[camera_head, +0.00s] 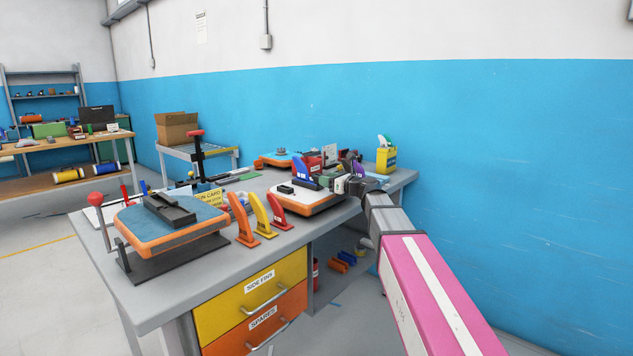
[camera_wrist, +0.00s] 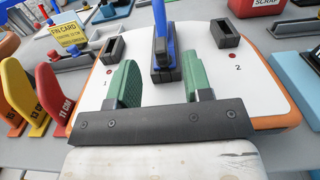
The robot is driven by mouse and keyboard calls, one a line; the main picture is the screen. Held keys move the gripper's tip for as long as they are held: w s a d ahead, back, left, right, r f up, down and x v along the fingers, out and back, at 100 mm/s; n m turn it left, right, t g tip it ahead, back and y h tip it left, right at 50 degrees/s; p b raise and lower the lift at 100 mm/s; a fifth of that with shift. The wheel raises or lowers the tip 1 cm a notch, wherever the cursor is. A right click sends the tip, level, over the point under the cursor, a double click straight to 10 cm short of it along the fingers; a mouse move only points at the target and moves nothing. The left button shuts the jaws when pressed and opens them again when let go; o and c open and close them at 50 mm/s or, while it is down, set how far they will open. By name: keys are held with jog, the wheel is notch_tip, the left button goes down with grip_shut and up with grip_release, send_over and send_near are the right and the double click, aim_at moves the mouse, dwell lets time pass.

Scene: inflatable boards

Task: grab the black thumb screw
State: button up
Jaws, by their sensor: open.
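I cannot pick out the black thumb screw for certain in either view. A white board with an orange edge (camera_wrist: 262,118) lies below my gripper; it also shows in the head view (camera_head: 303,203). A blue fin (camera_wrist: 160,28) stands upright in a black centre box (camera_wrist: 165,72) on it. My gripper (camera_wrist: 161,75) is open, its green fingers apart and the centre box showing between and beyond them. I cannot tell whether they touch anything. Black side boxes stand left (camera_wrist: 115,50) and right (camera_wrist: 225,34), near marks 1 and 2.
Yellow (camera_head: 258,215) and red (camera_head: 279,212) fins stand left of the board. A blue-topped board (camera_head: 150,222) lies on a stand at the bench's left. A red scrap bin (camera_wrist: 268,6) is at the back right. A yellow holder (camera_head: 386,160) stands at the bench's far end.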

aim_at(317, 182)
jog(key=x, duration=0.7)
jog(key=shift+w+a+f, duration=0.1)
jog(key=shift+w, duration=0.05)
grip_shut()
